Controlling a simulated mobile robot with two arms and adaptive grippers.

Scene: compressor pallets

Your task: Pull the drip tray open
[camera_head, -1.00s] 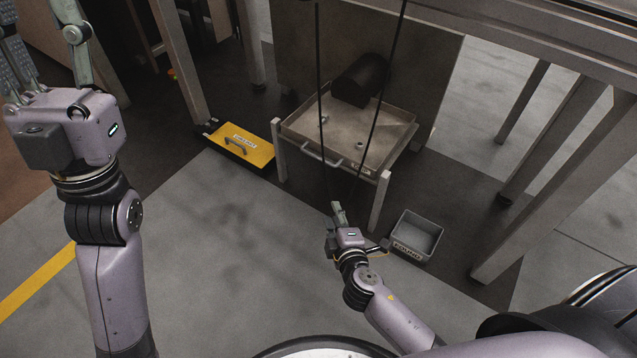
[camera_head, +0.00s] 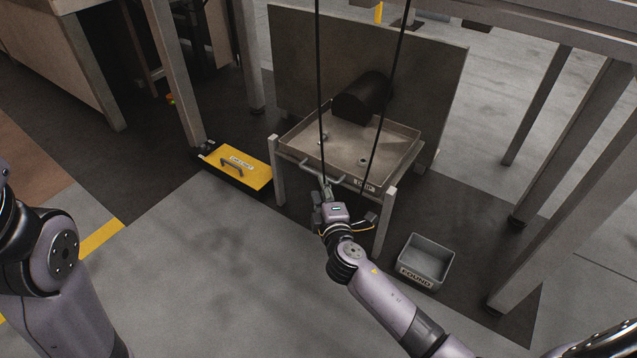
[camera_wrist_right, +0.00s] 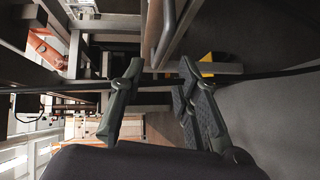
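The drip tray (camera_head: 345,155) is a shallow metal pan with a "DRIP" label, resting in a metal stand. Its bar handle (camera_head: 308,168) is on the front edge. My right gripper (camera_head: 327,187) is just in front of the handle. In the right wrist view my right gripper (camera_wrist_right: 160,68) has its two fingers spread apart. The handle bar (camera_wrist_right: 167,28) shows ahead, with its near end in line with the gap between them. I see no grip on it. My left arm is at the left edge, and its gripper is out of the picture.
A dark cylinder (camera_head: 362,98) lies at the back of the tray. Two thin dark lines hang in front of the tray. A yellow-lidded box (camera_head: 250,172) is on the floor to the left, a grey "FOUND" bin (camera_head: 428,255) to the right. Stand legs flank my right gripper.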

